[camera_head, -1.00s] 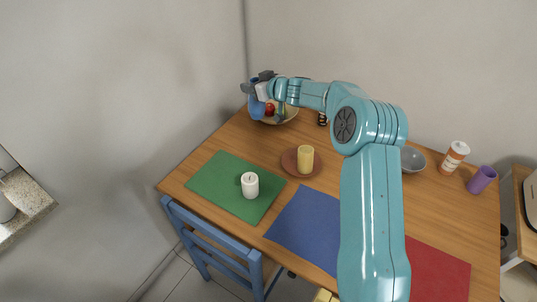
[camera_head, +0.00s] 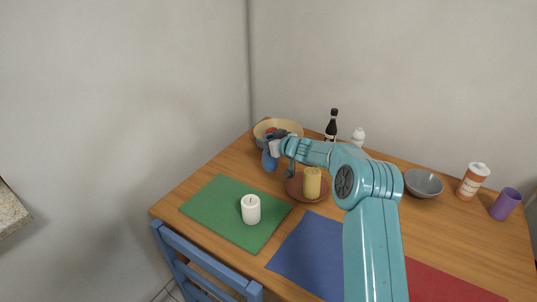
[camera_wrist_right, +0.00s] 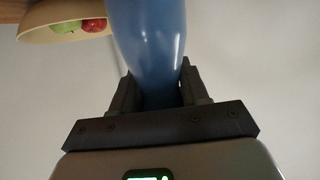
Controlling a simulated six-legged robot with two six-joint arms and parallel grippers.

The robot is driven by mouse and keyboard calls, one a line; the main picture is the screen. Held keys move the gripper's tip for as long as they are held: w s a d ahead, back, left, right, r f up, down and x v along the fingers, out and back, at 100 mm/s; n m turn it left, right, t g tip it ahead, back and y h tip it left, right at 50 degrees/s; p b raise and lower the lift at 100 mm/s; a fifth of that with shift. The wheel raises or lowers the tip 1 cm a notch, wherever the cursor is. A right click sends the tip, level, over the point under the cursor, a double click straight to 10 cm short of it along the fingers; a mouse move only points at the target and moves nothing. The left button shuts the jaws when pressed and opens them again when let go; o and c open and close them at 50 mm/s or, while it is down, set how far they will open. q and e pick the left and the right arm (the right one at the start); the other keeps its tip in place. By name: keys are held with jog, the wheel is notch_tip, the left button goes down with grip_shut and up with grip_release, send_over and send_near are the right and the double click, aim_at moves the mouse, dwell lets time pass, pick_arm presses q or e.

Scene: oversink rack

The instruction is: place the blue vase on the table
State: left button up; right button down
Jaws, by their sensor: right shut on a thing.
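The blue vase (camera_head: 270,161) is held by my right gripper (camera_head: 276,142), between the fruit bowl and the green placemat in the head view. The right wrist view shows the vase (camera_wrist_right: 150,45) large between the two dark fingers of the gripper (camera_wrist_right: 156,92), which are shut on it. The vase's lower end is at or just above the wooden table (camera_head: 222,163); I cannot tell whether it touches. The gripper hides the vase's upper part in the head view. My left gripper is not in view.
A tan bowl (camera_head: 292,127) with fruit is just behind the vase. A yellow candle (camera_head: 312,182) on a brown plate (camera_head: 296,191) is to the right. A white candle (camera_head: 251,209) stands on the green placemat (camera_head: 212,207). A dark bottle (camera_head: 331,126) stands at the back.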

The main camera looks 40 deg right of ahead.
aim_at(270, 164)
notch_tip(270, 164, down, 3)
jog(key=shift+w+d+f+b, duration=0.1)
jog(key=shift+f+b, duration=0.1)
jog(key=shift+b, duration=0.15)
jog(key=shift+r, duration=0.2)
jog(key=shift+f, duration=0.1)
jog(key=c, duration=0.6)
grip_release()
jog(key=shift+f, duration=0.15)
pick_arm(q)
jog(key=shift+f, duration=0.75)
pick_arm(e)
jog(key=shift+o, duration=0.2)
